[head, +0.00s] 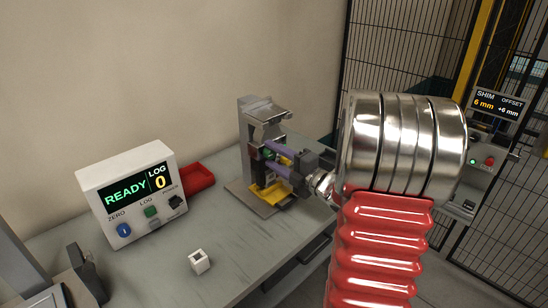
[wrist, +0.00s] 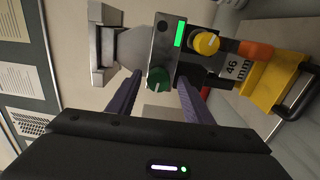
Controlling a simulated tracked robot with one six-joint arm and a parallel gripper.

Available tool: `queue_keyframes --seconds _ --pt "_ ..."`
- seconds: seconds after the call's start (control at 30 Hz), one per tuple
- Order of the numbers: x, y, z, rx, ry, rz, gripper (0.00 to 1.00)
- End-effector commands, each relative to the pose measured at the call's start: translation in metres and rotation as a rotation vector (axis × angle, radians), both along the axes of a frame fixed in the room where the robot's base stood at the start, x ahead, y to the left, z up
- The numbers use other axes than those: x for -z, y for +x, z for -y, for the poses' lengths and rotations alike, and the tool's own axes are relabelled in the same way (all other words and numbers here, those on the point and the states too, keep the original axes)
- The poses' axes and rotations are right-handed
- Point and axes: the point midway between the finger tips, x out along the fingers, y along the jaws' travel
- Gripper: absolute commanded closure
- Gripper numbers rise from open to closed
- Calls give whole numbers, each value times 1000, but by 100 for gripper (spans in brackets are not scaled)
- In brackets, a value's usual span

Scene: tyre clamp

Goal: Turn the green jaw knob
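The green knob (wrist: 157,79) has a pale pointer line and sits on a grey block of the clamp fixture, near the middle of the wrist view. In the head view the fixture (head: 250,112) stands upright on the bench, with a bit of green showing between my fingers. My gripper (wrist: 159,82) is open, its two purple fingers on either side of the knob. I cannot tell whether either finger touches it. In the head view my gripper (head: 266,157) reaches the fixture from the right; my arm hides part of the scene.
A yellow knob (wrist: 206,43), a lit green bar (wrist: 180,33) and a "46 mm" label (wrist: 238,69) are close beside the green knob. The READY/LOG 0 box (head: 128,190), red tray (head: 199,179) and white block (head: 200,261) are on the bench. A SHIM panel (head: 498,103) is at right.

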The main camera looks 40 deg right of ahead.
Motion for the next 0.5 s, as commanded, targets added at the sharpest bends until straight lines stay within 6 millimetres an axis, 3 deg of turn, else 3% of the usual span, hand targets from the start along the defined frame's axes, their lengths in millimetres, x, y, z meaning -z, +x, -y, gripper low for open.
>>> queue_keyframes --seconds 0.3,0.5 --pt "-1 -2 0 -1 -2 2 54" --pt "-1 -19 3 1 -1 2 54"
